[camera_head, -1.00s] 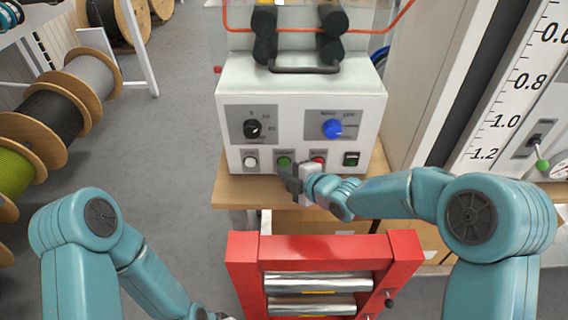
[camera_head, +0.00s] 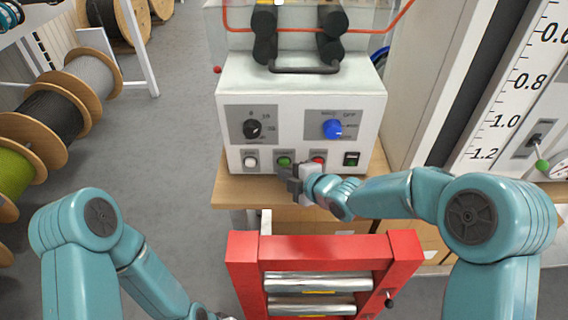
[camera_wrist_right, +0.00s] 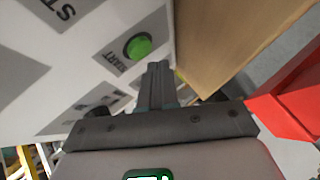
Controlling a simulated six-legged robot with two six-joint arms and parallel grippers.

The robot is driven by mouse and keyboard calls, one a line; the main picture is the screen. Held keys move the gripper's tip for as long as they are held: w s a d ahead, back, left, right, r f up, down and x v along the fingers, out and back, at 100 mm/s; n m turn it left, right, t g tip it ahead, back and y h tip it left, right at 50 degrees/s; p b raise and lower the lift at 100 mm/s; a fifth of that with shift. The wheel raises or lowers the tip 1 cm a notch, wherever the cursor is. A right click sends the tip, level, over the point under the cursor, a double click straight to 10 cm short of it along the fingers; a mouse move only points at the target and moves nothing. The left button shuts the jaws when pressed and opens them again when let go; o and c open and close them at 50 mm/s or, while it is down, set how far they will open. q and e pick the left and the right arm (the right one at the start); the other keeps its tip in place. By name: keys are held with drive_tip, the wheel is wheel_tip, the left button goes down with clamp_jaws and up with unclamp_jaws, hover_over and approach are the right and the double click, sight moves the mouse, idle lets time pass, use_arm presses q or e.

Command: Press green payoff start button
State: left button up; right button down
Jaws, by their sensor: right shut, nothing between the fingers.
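The green start button (camera_head: 284,161) sits in the lower row on the front of a white control box (camera_head: 300,93). In the right wrist view the green button (camera_wrist_right: 138,46) is round and raised, on a grey plate marked START. My right gripper (camera_head: 287,175) is just in front of and below the button, its fingers together and empty. In the right wrist view the shut fingers (camera_wrist_right: 158,70) end beside the button, at lower right of it. No contact shows, but the exact gap is hard to judge.
A white button (camera_head: 250,162) is left of the green one, and a red button (camera_head: 318,161) and a dark green-lit switch (camera_head: 351,159) are right. A black dial (camera_head: 252,128) and a blue dial (camera_head: 332,128) sit above. A red frame (camera_head: 325,248) with metal rollers stands below.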

drive_tip(key=shift+w, duration=0.15)
drive_tip(key=shift+w, duration=0.3)
